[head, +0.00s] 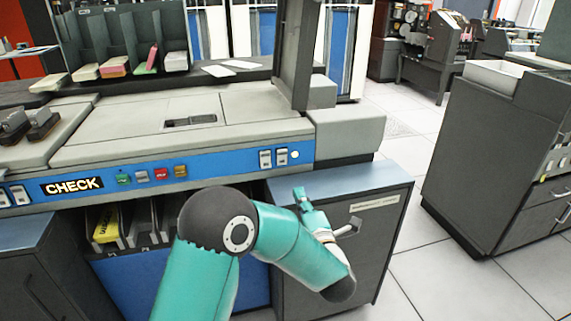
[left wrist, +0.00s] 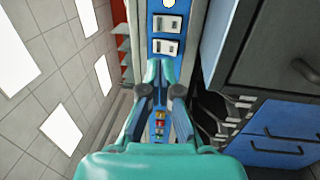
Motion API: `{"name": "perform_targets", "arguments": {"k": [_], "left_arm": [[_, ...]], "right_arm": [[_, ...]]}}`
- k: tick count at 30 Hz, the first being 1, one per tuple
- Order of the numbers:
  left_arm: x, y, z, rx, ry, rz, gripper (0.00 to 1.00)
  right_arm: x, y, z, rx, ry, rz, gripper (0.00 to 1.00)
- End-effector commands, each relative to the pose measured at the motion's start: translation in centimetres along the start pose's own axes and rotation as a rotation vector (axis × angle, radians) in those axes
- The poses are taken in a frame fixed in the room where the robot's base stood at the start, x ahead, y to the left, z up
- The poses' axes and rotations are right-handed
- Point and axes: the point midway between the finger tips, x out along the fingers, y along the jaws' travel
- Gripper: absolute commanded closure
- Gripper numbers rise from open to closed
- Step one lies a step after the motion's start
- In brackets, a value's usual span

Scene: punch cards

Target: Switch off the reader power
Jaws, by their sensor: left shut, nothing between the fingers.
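Two white rocker switches, a left one (head: 265,158) and a right one (head: 281,156), sit at the right end of the machine's blue panel, beside a round white lamp (head: 294,154). The left wrist view shows two switches, one (left wrist: 167,23) above the other (left wrist: 166,46). I cannot read which switch is the reader power, nor its position. My left gripper (head: 300,194) is shut and empty, in front of and below the panel's right end. In the left wrist view its closed fingertips (left wrist: 160,67) appear just below the nearer switch; I cannot tell whether they touch anything.
Green, white, red and amber buttons (head: 151,175) and a lit CHECK sign (head: 72,186) share the panel. More switches (head: 18,195) sit at its left end. A grey cabinet (head: 350,182) stands below right. Open floor (head: 440,275) lies right of it.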

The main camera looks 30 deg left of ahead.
Motion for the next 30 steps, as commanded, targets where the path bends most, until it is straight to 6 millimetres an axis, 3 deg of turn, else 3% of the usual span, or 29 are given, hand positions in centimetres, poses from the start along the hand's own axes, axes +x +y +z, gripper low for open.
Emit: {"name": "perform_targets", "arguments": {"k": [8, 21, 30], "left_arm": [[2.2, 0.0, -0.1, 0.000, 0.003, -0.001, 1.00], [10.8, -0.1, -0.1, 0.002, 0.003, 0.000, 1.00], [13.8, -0.1, -0.1, 0.003, 0.000, -0.001, 1.00]], "right_arm": [[-0.2, -0.1, 0.0, 0.000, 0.000, 0.000, 0.60], [-0.7, -0.3, 0.0, 0.000, 0.000, 0.000, 0.60], [-0.9, -0.3, 0.0, 0.000, 0.000, 0.000, 0.60]]}}
